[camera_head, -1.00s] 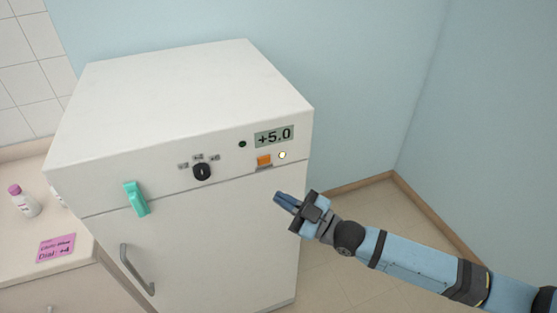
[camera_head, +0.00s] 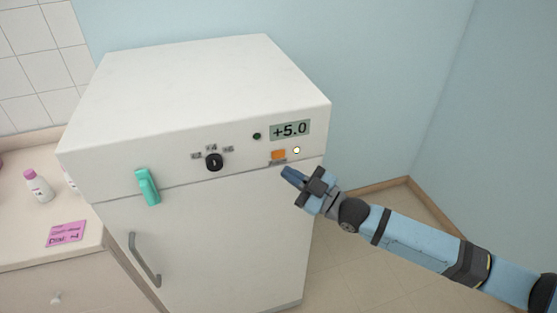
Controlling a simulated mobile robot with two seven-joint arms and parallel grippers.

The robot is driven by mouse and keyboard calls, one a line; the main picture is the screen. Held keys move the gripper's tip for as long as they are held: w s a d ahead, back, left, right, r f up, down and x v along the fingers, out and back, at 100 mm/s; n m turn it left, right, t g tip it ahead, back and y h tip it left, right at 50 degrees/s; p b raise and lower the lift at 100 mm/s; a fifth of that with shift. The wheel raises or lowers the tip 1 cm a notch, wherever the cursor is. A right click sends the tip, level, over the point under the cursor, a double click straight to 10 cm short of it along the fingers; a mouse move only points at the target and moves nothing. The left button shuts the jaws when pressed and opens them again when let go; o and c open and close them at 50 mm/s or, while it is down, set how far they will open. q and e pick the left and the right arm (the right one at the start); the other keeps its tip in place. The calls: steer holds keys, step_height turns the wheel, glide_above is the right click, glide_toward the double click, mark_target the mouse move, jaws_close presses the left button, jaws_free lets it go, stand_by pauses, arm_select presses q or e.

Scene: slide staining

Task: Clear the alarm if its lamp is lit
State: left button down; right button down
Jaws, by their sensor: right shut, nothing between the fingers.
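A white cabinet (camera_head: 200,90) carries a control panel along its top front. On the panel are an orange button (camera_head: 278,155), a pale, bright round spot (camera_head: 296,150) just right of it, and a small dark green round lamp (camera_head: 257,136) that looks unlit. The pale spot looks like a lit lamp; its label is not readable. A display (camera_head: 290,129) above reads +5.0. My right gripper (camera_head: 292,175) is shut and empty, its fingertips just below the orange button in the picture. I cannot tell whether they touch the panel. My left gripper is not in view.
A black knob (camera_head: 214,162) sits left of the button. A teal latch (camera_head: 147,186) and a grey handle (camera_head: 144,260) are on the front. A counter at left holds a pink-capped bottle (camera_head: 38,187) and a pink note (camera_head: 66,234). Floor at right is clear.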

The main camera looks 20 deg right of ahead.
mark_target(278, 155)
steer(key=shift+w+b, duration=0.7)
steer(key=shift+w, duration=1.2)
steer(key=shift+w, duration=0.1)
stand_by(0.5)
steer(key=shift+w, duration=0.35)
steer(key=shift+w+b, duration=0.3)
stand_by(0.5)
steer(key=shift+s, duration=0.1)
steer(key=shift+s+r+p, duration=0.1)
steer(key=shift+s+p, duration=0.35)
steer(key=shift+s, duration=0.25)
